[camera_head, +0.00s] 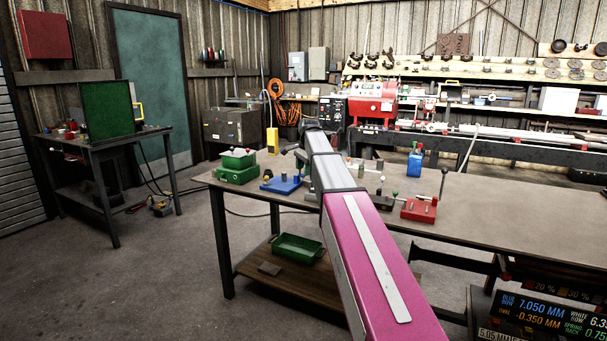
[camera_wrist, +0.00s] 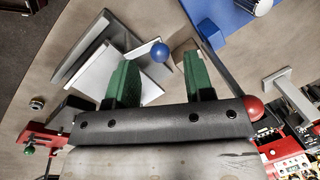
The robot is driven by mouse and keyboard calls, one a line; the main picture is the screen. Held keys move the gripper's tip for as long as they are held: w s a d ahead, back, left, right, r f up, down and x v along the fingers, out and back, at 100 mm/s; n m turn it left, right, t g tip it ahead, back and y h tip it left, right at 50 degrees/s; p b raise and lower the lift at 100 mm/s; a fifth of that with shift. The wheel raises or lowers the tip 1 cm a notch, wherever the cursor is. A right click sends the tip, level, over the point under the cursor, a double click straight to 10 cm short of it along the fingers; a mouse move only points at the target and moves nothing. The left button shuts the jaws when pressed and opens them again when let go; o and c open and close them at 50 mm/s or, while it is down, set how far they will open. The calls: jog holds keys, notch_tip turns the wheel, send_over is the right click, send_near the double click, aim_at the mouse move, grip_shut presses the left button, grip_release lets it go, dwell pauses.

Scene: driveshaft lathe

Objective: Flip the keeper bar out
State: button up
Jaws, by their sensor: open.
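My gripper (camera_wrist: 159,68) is open in the wrist view, its two green fingers spread and pointing up the picture. A blue ball knob (camera_wrist: 160,52) shows between the fingertips, and I see no finger touching it. Grey metal plates and blocks (camera_wrist: 92,55) lie behind and left of the left finger. A thin dark bar (camera_wrist: 226,70) runs down past the right finger towards a red ball (camera_wrist: 254,107). I cannot tell which piece is the keeper bar. In the head view my arm hides the gripper and part of the bench.
A blue plate (camera_wrist: 220,18) lies at the top of the wrist view.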

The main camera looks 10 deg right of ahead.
jog(key=shift+w+a+f, duration=0.1)
jog(key=shift+w+f, duration=0.1)
jog(key=shift+f, duration=0.95)
grip_shut()
jog(key=shift+s+a+n, duration=0.15)
jog(key=shift+n, duration=0.55)
grip_release()
jog(key=shift+r, duration=0.1)
notch_tip(320, 180, up, 10)
jog(key=s+d, duration=0.1)
jog(key=shift+s+r, duration=0.25)
jog(key=shift+s, duration=0.15)
